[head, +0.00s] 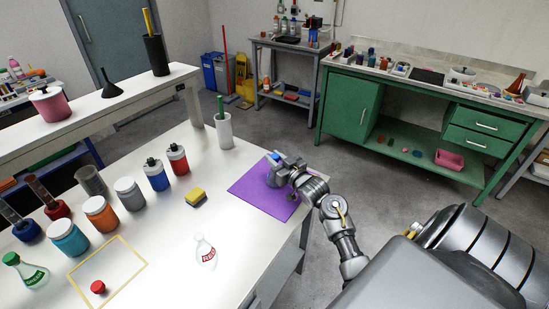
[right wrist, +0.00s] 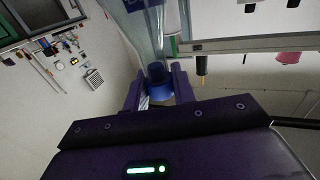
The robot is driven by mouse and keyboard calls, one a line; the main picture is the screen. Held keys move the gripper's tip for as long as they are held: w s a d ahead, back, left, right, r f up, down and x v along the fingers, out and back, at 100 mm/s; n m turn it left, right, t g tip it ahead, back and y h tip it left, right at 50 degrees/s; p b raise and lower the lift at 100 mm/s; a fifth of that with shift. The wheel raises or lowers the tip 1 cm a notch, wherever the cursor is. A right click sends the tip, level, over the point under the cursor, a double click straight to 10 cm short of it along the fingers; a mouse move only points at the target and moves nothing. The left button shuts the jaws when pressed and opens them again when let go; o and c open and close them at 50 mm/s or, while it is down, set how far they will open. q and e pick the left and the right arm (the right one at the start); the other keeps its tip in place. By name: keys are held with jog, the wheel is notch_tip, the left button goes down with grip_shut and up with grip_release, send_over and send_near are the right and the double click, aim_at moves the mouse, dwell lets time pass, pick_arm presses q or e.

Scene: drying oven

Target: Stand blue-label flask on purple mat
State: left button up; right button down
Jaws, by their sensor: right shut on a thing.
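The purple mat (head: 252,194) lies flat near the right edge of the white table in the head view. My right gripper (head: 282,168) is over the mat, shut on the blue-label flask (head: 272,180). My left gripper is not in view.
A red-label flask (head: 206,254) and a green-label flask (head: 30,272) stand on the table.

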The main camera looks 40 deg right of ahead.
jog(key=shift+f, duration=0.15)
jog(key=c, duration=1.2)
grip_release()
jog(key=shift+o, duration=0.2)
jog(key=shift+s, duration=0.15)
jog(key=s+b, duration=0.1)
jog(key=s, duration=1)
jog(key=shift+s+a+b, duration=0.25)
jog(key=shift+s+b, duration=0.05)
jog(key=shift+s, duration=0.1)
jog(key=shift+w+a, duration=0.1)
